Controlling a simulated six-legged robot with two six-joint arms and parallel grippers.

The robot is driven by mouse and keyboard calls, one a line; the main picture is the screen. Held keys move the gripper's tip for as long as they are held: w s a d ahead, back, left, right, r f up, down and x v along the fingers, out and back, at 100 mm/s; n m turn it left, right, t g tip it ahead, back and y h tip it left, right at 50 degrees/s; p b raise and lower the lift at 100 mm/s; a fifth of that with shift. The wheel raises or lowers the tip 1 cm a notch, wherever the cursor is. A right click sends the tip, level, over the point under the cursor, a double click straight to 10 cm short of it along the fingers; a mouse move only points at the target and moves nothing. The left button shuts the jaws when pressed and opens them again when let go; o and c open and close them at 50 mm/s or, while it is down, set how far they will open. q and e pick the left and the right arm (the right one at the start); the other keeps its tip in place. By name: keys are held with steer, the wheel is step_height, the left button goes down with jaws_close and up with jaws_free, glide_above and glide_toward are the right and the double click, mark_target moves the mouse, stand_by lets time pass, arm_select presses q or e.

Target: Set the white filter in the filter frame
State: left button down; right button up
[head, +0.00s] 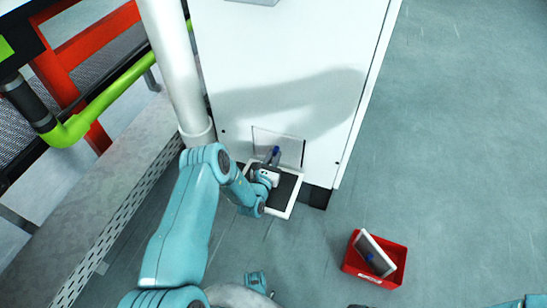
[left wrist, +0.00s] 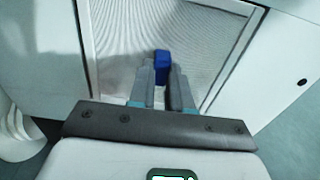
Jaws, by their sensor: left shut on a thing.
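The white filter (head: 290,149) stands nearly upright against the lower front of the cabinet. In the left wrist view the pale, fine-meshed filter (left wrist: 115,45) fills the upper middle, with a blue tab (left wrist: 162,68) near its lower part. My left gripper (head: 272,163) is shut on this blue tab, which also shows in the head view (head: 276,150). A white-rimmed frame with a dark inside (head: 295,196), seemingly the filter frame, lies low at the cabinet's foot, below the filter. My left gripper and forearm hide part of it.
A red bin (head: 358,265) on the floor at right holds another framed filter (head: 371,252) with a blue tab, tilted. The white cabinet (head: 290,60) rises behind. A white pipe (head: 176,60) and green rail (head: 110,95) stand at left.

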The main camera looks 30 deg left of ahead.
arm_select(q)
steer(key=shift+b+x, duration=1.05)
steer(key=shift+x, duration=0.45)
steer(key=shift+f, duration=0.3)
stand_by(0.4)
steer(key=c, duration=1)
jaws_free()
